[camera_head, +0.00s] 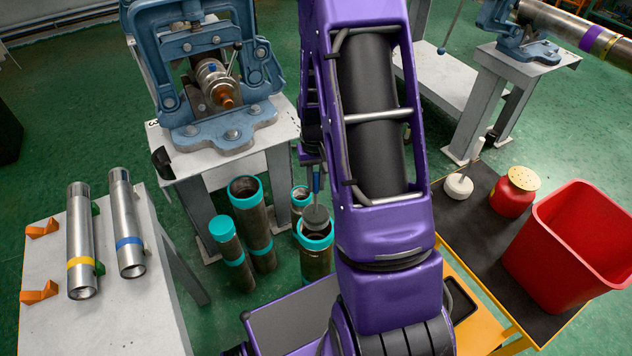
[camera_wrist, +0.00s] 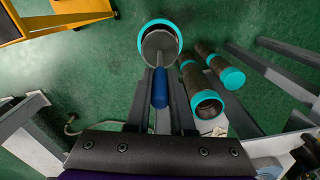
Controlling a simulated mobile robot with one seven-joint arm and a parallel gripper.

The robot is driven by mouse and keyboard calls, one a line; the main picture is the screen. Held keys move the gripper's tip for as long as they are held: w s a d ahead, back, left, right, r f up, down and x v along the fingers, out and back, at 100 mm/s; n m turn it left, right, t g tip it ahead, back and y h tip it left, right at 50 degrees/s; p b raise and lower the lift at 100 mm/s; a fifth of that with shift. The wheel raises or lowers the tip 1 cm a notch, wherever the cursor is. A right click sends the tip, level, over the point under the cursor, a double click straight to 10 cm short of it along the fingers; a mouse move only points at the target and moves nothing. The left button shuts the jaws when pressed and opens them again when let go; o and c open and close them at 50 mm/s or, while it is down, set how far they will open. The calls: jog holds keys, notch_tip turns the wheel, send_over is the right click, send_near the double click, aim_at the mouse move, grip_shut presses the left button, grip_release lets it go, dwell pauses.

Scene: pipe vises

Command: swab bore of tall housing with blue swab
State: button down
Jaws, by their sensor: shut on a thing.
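My gripper (camera_wrist: 160,88) is shut on the blue handle (camera_wrist: 160,86) of the swab; in the head view my arm hides most of the gripper. The swab's round grey head (camera_head: 316,214) hangs at the open mouth of a teal-rimmed housing (camera_head: 314,240). In the wrist view the head (camera_wrist: 159,46) lies within the outline of that housing's teal rim (camera_wrist: 177,32). I cannot tell whether it is inside the bore or just above it.
A blue vise (camera_head: 215,80) on a stand holds a metal part. Two steel tubes (camera_head: 80,240) lie on the left table.

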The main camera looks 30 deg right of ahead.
notch_tip(320, 180, up, 8)
jog(key=p, duration=0.5)
dwell(0.4)
